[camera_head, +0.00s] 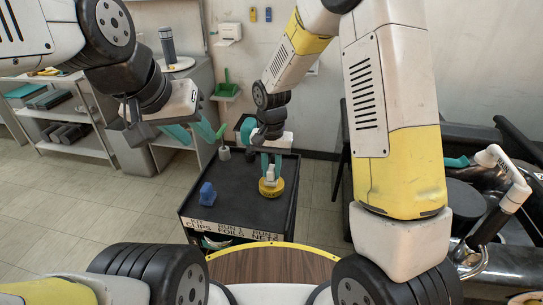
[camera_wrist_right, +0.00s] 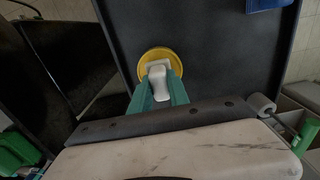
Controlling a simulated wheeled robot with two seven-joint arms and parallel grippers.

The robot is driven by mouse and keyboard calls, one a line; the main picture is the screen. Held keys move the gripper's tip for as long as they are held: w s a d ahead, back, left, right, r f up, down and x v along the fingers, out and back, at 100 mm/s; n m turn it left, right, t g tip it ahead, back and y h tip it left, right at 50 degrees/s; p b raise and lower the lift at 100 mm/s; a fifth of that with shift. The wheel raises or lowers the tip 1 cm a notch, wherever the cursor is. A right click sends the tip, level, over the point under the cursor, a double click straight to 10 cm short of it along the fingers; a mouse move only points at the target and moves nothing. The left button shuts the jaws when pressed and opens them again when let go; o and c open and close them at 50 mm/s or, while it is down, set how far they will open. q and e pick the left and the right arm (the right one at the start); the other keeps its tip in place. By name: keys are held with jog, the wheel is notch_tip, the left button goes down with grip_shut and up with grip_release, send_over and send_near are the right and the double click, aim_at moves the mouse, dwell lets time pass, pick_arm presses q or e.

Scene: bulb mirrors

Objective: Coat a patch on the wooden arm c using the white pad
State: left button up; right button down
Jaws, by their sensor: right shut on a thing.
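My right gripper (camera_head: 271,168) is shut on a white pad or its handle (camera_head: 270,177), low over the cart. In the right wrist view the teal fingertips (camera_wrist_right: 160,92) close on this white piece (camera_wrist_right: 158,76). It stands over a round yellow piece (camera_head: 271,189), which also shows in the wrist view (camera_wrist_right: 146,66); I cannot tell whether the two are joined. My left gripper (camera_head: 197,134) is open and empty, in the air left of the cart. I cannot identify wooden arm c; dark curved parts (camera_head: 515,140) stand at the far right.
Shelves (camera_head: 85,130) stand at the left. The cart's middle is mostly clear.

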aim_at(272, 168)
jog(key=shift+f, duration=0.55)
dwell(1.1)
jog(key=shift+r, duration=0.15)
jog(key=shift+r, duration=3.45)
